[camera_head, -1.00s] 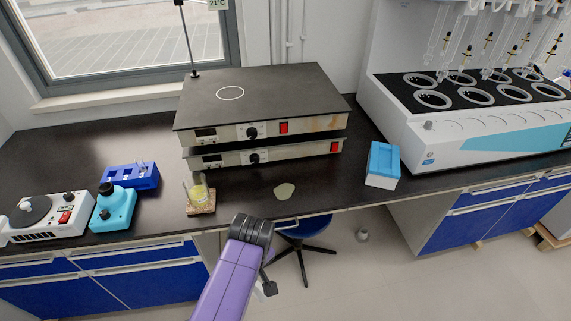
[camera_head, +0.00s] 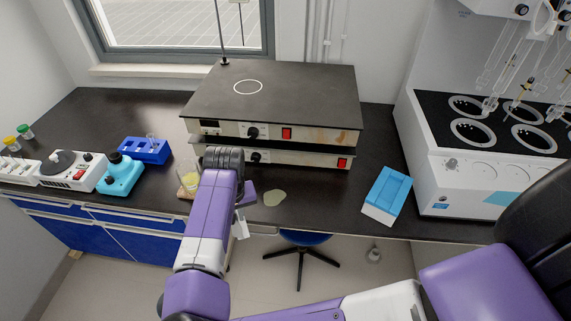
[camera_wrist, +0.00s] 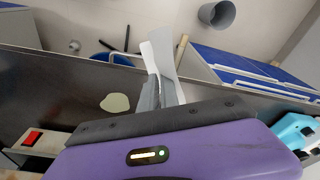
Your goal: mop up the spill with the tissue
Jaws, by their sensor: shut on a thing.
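The spill (camera_head: 275,198) is a pale yellow-green puddle on the black bench top, in front of the stacked hotplates. It also shows in the wrist view (camera_wrist: 115,103), left of the fingers. My gripper (camera_head: 241,207) is at the bench's front edge, left of the spill in the head view. In the wrist view my gripper (camera_wrist: 160,94) is shut on a white tissue (camera_wrist: 163,52), which sticks out past the fingertips. In the head view the tissue (camera_head: 240,226) hangs below the gripper, apart from the spill.
A blue-and-white box (camera_head: 387,194) stands right of the spill. Two stacked hotplates (camera_head: 310,132) stand behind it. A beaker (camera_head: 188,178) is partly hidden by my arm. A blue rack (camera_head: 145,150) and turquoise device (camera_head: 120,176) stand left. The bench around the spill is clear.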

